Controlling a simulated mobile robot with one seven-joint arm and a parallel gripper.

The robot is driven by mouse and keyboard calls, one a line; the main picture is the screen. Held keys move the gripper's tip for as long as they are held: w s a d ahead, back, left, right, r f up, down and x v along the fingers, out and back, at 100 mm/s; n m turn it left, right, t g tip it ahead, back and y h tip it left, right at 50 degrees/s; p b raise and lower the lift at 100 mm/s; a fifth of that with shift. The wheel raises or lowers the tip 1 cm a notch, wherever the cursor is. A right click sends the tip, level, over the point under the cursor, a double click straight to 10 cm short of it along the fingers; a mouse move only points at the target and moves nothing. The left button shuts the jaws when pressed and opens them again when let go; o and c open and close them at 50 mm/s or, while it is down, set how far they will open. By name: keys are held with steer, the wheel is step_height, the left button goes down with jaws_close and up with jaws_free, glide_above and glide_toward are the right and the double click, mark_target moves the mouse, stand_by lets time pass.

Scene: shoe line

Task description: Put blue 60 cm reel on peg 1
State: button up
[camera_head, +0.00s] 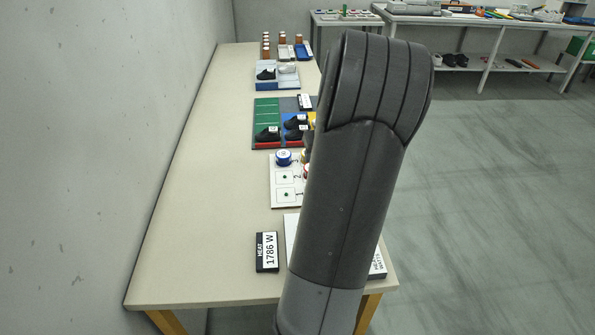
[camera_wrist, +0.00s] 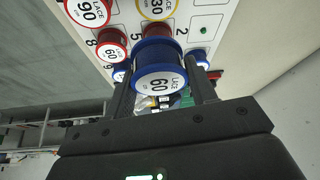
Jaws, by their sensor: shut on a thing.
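My gripper (camera_wrist: 160,78) is shut on a blue reel (camera_wrist: 160,58) with a white label reading LACE 60, in the wrist view. The reel sits between the two fingers, above the white peg board (camera_wrist: 222,12). A bare peg (camera_wrist: 203,30) stands in the square marked 2. In the head view the board (camera_head: 273,190) has two bare pegs: peg 1 (camera_head: 285,195) at the near end and peg 2 (camera_head: 285,178) behind it. My arm hides my gripper and the board's right part there.
Another blue reel (camera_head: 283,157) stands at the board's far left. Red reels (camera_wrist: 112,46) and a yellow reel (camera_wrist: 157,8) stand on the board nearby. Bare tabletop (camera_head: 205,190) lies to the left.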

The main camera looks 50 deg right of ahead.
steer(key=s+a, duration=0.5)
steer(key=w+a+f, duration=0.1)
steer(key=w+f, duration=0.1)
steer(key=w, duration=0.1)
steer(key=w+a+f, duration=0.1)
steer(key=w+f, duration=0.1)
steer(key=w, duration=0.2)
steer(key=w+a+f, duration=0.1)
steer(key=w+f, duration=0.1)
steer(key=w, duration=0.2)
steer(key=shift+a, duration=0.2)
steer(key=shift+f, duration=2.05)
steer(key=shift+f, duration=0.45)
steer(key=o, duration=1)
steer(key=shift+f, duration=0.1)
steer(key=shift+c, duration=0.2)
